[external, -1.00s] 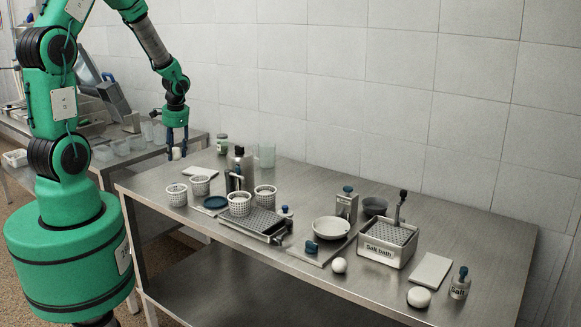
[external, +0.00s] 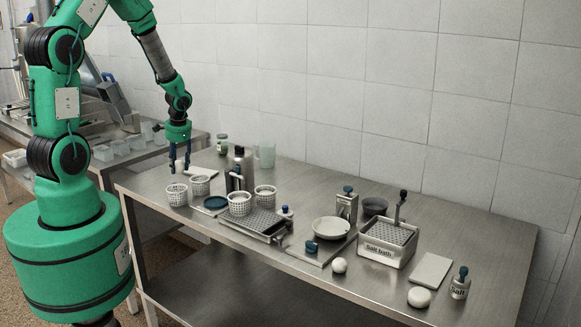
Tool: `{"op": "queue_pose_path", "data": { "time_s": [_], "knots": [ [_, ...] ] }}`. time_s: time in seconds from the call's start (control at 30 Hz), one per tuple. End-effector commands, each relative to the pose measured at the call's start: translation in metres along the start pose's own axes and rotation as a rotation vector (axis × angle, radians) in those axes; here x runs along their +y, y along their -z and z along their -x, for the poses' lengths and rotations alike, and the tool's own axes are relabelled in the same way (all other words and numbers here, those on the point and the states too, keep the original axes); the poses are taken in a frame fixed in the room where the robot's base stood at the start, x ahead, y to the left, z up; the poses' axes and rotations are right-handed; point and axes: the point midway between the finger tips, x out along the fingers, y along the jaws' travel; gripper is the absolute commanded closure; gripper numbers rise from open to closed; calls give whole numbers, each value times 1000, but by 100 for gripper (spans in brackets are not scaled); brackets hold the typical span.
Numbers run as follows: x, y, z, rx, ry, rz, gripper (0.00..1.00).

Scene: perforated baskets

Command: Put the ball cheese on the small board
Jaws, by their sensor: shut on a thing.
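My gripper (external: 180,168) is above the back left of the steel table, pointing down. Its dark fingers are shut on the ball cheese (external: 180,169), a small pale ball that barely shows between the fingertips. From this view I cannot tell whether the cheese touches anything below.
White perforated baskets (external: 177,195) stand just in front of the gripper. A metal bottle (external: 243,160) and a jar (external: 222,144) stand to the right and behind.

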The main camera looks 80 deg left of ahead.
Motion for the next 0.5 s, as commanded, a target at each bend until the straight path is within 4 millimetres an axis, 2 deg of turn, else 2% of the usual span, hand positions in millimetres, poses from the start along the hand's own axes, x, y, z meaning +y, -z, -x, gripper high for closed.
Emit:
{"op": "queue_pose_path", "data": {
  "time_s": [0.5],
  "knots": [
    [-35, 66, -16, -1, 0, 1, 87]
  ]
}}
